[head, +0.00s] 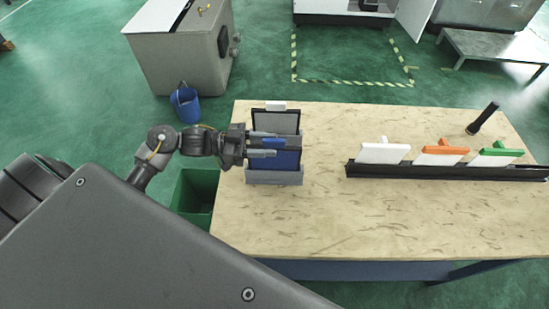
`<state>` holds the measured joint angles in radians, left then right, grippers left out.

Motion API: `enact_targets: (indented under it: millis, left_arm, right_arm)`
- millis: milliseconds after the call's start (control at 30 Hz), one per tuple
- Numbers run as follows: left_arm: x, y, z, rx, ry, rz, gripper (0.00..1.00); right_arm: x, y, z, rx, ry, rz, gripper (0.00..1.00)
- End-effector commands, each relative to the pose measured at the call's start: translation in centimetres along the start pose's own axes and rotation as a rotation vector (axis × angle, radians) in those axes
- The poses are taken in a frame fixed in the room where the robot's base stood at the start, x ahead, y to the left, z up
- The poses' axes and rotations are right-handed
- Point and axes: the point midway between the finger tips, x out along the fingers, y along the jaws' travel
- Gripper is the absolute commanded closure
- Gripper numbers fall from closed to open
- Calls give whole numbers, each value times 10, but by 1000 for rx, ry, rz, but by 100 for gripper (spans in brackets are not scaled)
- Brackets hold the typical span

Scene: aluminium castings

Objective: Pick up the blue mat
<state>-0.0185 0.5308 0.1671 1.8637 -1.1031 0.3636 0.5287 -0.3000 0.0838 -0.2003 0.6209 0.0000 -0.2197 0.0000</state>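The blue mat (287,161) stands upright in a grey holder (273,178) on the left part of the table, with a dark strip along its top. My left gripper (272,147) reaches in from the left at the mat's top. Its two fingers show apart, one nearer and one farther, with the mat's dark top edge seemingly between them. I see no clear grip on it. The fingers hide part of the mat's upper left. A bit of blue shows at the farther finger. My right gripper is out of view.
A grey panel with a white handle (276,121) stands just behind the blue mat. A black rail (440,171) at the right holds white, orange and green boards. A black cylindrical tool (484,118) is at the back right. The front of the wooden table (340,225) is clear.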

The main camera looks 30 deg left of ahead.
Motion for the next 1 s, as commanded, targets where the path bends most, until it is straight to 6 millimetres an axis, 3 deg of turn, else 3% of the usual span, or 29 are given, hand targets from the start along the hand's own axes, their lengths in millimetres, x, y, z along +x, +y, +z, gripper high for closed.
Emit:
enact_targets:
  millis: [167, 433, 833, 1000]
  left_arm:
    - [0, 0, 1, 0, 0, 0, 64]
    - [0, 0, 0, 0, 0, 0, 100]
    - [0, 0, 0, 1, 0, 0, 100]
    - [-1, 0, -16, 6, 0, 1, 100]
  right_arm:
    - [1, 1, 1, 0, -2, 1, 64]
    - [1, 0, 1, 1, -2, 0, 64]
    - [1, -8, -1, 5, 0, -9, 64]
    - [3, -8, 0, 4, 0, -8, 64]
